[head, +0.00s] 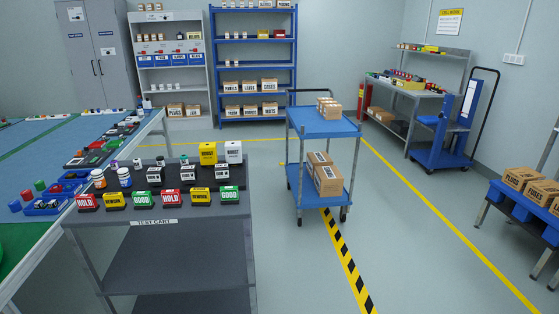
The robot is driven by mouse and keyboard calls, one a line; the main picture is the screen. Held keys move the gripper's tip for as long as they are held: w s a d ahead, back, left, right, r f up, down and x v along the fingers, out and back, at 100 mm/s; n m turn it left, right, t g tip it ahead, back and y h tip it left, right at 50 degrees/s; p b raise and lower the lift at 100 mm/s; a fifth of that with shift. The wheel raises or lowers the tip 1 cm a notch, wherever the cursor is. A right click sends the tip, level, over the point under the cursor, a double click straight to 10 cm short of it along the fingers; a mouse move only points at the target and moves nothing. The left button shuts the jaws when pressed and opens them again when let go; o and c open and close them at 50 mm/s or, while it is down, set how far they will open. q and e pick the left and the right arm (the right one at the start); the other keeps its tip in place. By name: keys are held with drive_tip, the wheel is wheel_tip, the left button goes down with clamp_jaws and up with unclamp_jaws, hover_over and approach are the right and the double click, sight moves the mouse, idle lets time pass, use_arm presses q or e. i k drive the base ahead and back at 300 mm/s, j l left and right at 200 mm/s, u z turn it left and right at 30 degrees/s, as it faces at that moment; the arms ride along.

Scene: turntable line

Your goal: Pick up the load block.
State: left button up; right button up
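No block that I can read as the load block shows, and I cannot tell which one it is. On the dark top of the test cart (150,222) stand a yellow block (208,153) and a white block (233,152) side by side at the back right; their small print is hard to read. Several smaller black-and-white blocks stand in front of them, among them a left one (153,175), a middle one (188,173) and a right one (222,172). Neither of my grippers is in view.
Red, yellow and green signs, such as a GOOD sign (230,195), line the cart's front edge. A blue-topped table (40,160) adjoins left. A blue trolley (322,125) stands right, with open floor between.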

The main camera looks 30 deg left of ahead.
sight(222, 173)
drive_tip(key=i+u, duration=0.2)
drive_tip(key=i, duration=0.35)
drive_tip(key=i+l+u, duration=0.2)
drive_tip(key=i, duration=0.3)
drive_tip(key=i+l+u, duration=0.2)
drive_tip(key=i, duration=0.3)
